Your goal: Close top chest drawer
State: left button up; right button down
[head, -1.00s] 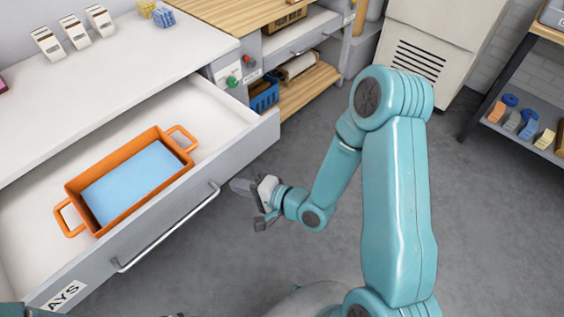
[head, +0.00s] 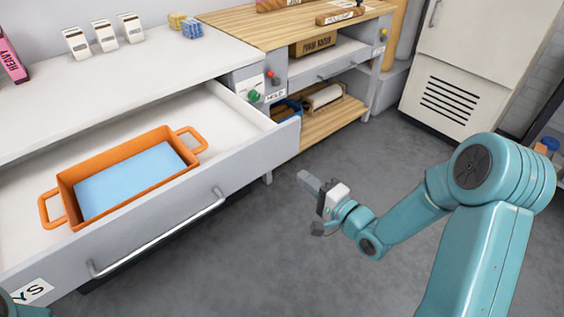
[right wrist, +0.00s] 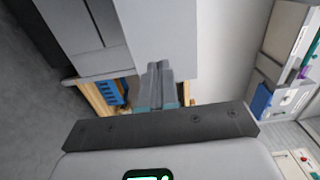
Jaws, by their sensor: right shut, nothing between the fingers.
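The top chest drawer (head: 245,165) is pulled out from under the white worktop (head: 95,95). Its front carries a long metal bar handle (head: 160,238). An orange tray with two loop handles (head: 68,203) and a light blue inside lies in the drawer. My right gripper (head: 306,180) is shut and empty, right of the drawer's front corner and apart from the handle. In the right wrist view its closed fingers (right wrist: 157,82) point toward a pale grey panel. Only a bit of teal at the lower left corner of the head view may be my left arm; its gripper is not seen.
A wooden bench (head: 240,30) with a lower shelf (head: 325,125) stands beyond the drawer. A cream cabinet (head: 465,60) stands at the back right. White dispensers (head: 105,35) and a pink box (head: 10,58) sit on the worktop. Grey floor (head: 290,260) is clear in front.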

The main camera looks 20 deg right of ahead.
aim_at(273, 153)
jog(key=b+x, duration=0.1)
jog(key=x, duration=0.9)
jog(key=shift+f, duration=0.1)
